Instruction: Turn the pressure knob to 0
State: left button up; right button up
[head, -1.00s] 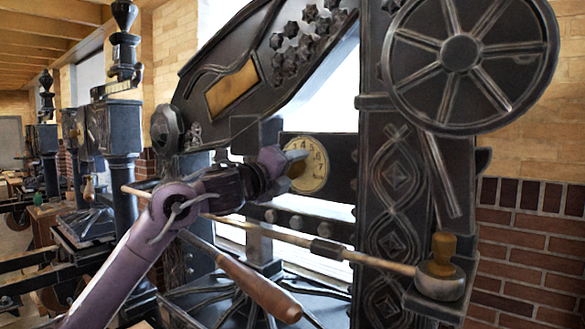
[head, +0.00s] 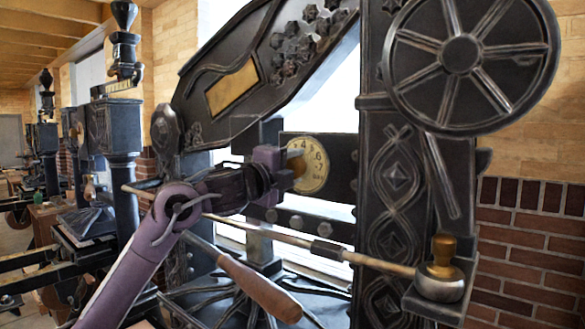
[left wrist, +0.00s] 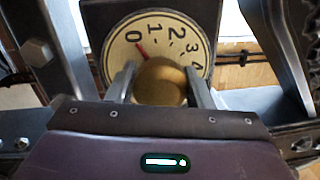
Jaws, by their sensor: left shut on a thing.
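The pressure dial (head: 317,167) is a round cream plate with black numbers on a dark crossbar of the press. In the left wrist view the dial (left wrist: 113,62) shows numbers from 0 upward, and a red pointer (left wrist: 145,51) points up-left, at or very near the 0. The brass knob (left wrist: 160,82) is at the dial's centre; in the head view the knob (head: 298,167) is partly hidden by my gripper. My left gripper (head: 290,167) is shut on the knob, one finger on each side of it in the left wrist view (left wrist: 161,84). My right gripper is not in view.
A large spoked handwheel (head: 460,54) is at the upper right. A long rod runs across below the dial to a brass-topped weight (head: 441,270) at the lower right. A wooden handle (head: 260,290) sticks out below my arm. More presses stand at the left.

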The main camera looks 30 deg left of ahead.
pick_arm(q)
jog(key=o, duration=1)
jog(key=s+b, duration=0.1)
jog(key=s, duration=0.1)
jog(key=s+b, duration=0.1)
jog(key=s, duration=0.2)
jog(key=s+b, duration=0.2)
jog(key=shift+s+a+f, duration=0.1)
jog(key=shift+s+f, duration=0.25)
